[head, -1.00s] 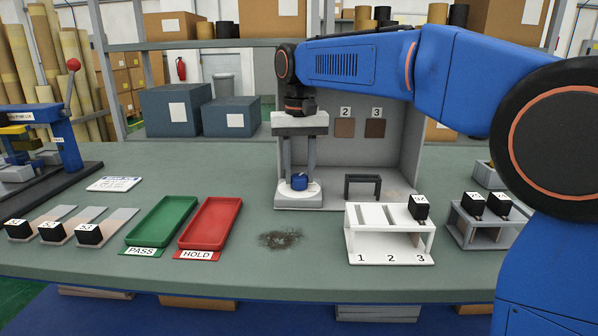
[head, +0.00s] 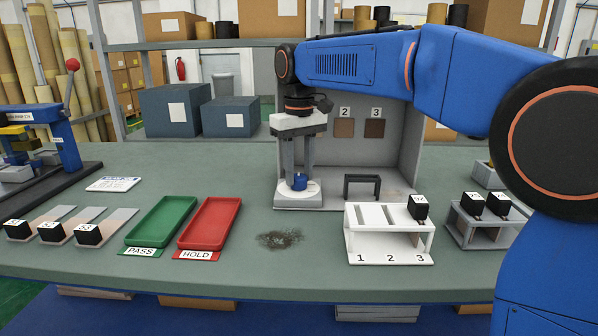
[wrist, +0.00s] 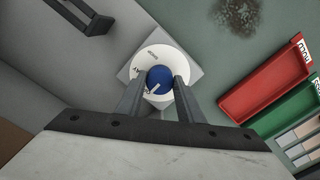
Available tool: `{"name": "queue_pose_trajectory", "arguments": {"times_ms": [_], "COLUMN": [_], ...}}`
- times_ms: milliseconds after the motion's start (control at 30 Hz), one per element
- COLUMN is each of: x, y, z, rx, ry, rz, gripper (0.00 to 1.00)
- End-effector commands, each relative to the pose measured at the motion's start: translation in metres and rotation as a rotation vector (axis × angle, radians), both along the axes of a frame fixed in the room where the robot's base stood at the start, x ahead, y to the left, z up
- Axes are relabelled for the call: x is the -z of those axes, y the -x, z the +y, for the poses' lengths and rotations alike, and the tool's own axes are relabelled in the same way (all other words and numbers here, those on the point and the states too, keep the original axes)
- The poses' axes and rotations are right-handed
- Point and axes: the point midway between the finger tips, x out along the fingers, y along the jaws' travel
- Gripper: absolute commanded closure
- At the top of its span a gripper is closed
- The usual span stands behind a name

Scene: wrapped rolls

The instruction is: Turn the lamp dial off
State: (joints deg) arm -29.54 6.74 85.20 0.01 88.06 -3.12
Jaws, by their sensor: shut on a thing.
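The lamp dial is a blue knob (head: 299,181) on a round white plate with dark lettering, set on a light grey base (head: 298,201). In the wrist view the blue knob (wrist: 160,79) sits between my two fingertips. My gripper (head: 300,176) points straight down and is shut on the knob, one finger at each side. The wrist view also shows my gripper (wrist: 159,86) closed around it. The lettering on the white plate is partly hidden by the fingers and too small to read surely.
A dark small stand (head: 362,186) is right of the dial. A white numbered rack (head: 390,250) stands at front right. Red HOLD (head: 211,223) and green PASS (head: 161,222) trays lie to the left. A dark smudge (head: 280,240) marks the bench in front. A grey panel stands behind.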

Motion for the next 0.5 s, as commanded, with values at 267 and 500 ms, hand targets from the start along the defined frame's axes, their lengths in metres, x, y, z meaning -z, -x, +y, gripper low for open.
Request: {"name": "queue_pose_trajectory", "arguments": {"times_ms": [267,500], "x": [-0.0003,-0.0002], "y": [0.0000,0.0000], "z": [0.0000,0.0000], "rx": [-0.001,0.000], "ry": [-0.001,0.000], "rz": [-0.001,0.000], "gripper": [0.64,0.47]}}
